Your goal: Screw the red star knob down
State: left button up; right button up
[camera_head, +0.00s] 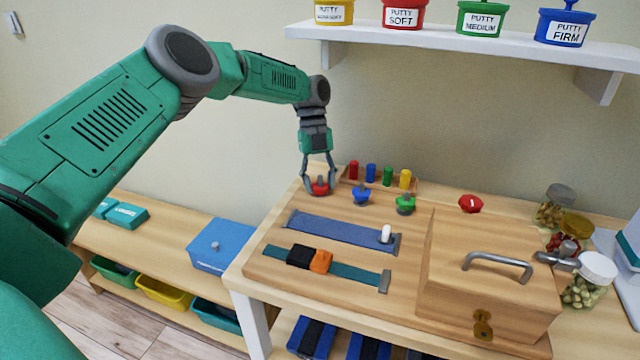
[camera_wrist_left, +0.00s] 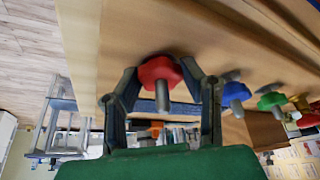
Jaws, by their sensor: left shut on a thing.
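The red star knob (camera_head: 320,188) sits on the wooden board at its far left corner, on a grey threaded stud. My left gripper (camera_head: 319,185) comes down on it from above, with its fingers around the knob. In the left wrist view the red knob (camera_wrist_left: 160,74) lies between the two fingers (camera_wrist_left: 167,82), and its stud points toward the camera. The gripper is shut on the knob. How far the knob sits above the board cannot be told. My right gripper is not in view.
A blue knob (camera_head: 361,196) and a green knob (camera_head: 405,204) stand close to the right. Behind is a rack of coloured pegs (camera_head: 371,173). Straps (camera_head: 340,234) lie in front. A wooden box (camera_head: 490,290) and jars (camera_head: 590,280) fill the right side.

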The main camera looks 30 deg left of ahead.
pick_arm(q)
jog(key=shift+w+r, duration=0.2)
jog(key=o, duration=1.1)
jog(key=shift+o, duration=0.2)
jog(key=shift+f, duration=0.15)
